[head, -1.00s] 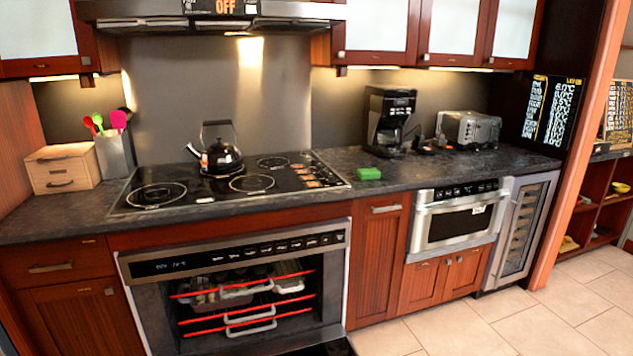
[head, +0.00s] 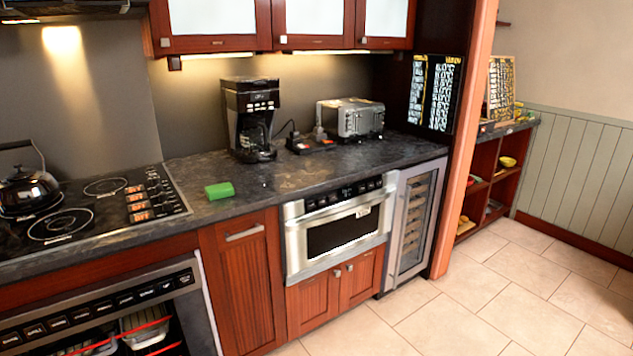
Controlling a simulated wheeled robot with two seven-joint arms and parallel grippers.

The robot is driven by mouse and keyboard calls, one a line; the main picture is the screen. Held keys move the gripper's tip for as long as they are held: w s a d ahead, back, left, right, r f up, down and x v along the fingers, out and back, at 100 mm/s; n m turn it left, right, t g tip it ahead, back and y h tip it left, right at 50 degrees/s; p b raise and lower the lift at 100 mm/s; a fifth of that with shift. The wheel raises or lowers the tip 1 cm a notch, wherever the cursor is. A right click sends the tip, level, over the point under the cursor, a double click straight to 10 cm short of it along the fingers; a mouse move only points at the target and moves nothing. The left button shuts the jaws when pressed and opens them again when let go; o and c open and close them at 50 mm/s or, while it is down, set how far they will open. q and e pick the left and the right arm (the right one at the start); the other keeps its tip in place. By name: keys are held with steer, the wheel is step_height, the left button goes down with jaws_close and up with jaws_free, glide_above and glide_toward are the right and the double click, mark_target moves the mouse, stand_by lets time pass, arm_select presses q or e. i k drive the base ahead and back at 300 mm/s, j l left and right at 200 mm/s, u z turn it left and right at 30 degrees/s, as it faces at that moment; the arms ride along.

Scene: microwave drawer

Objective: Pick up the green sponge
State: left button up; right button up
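The green sponge (head: 219,190) lies on the dark stone counter (head: 290,178), close to its front edge and just right of the cooktop (head: 90,207). It is in full view with nothing on it. Neither of my grippers shows in the head view.
A black coffee maker (head: 250,118) stands behind the sponge, with a silver toaster (head: 350,118) further right. A kettle (head: 24,192) is on the cooktop. The microwave drawer (head: 338,232) is shut. The oven (head: 110,325) below the cooktop stands open. The tiled floor (head: 470,300) at right is clear.

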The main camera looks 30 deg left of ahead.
mark_target(220, 191)
steer(key=i+z, duration=0.45)
steer(key=i, duration=0.5)
steer(key=i+u, duration=0.55)
steer(key=u, duration=0.15)
steer(key=i+l+u, duration=0.2)
steer(key=u, duration=0.15)
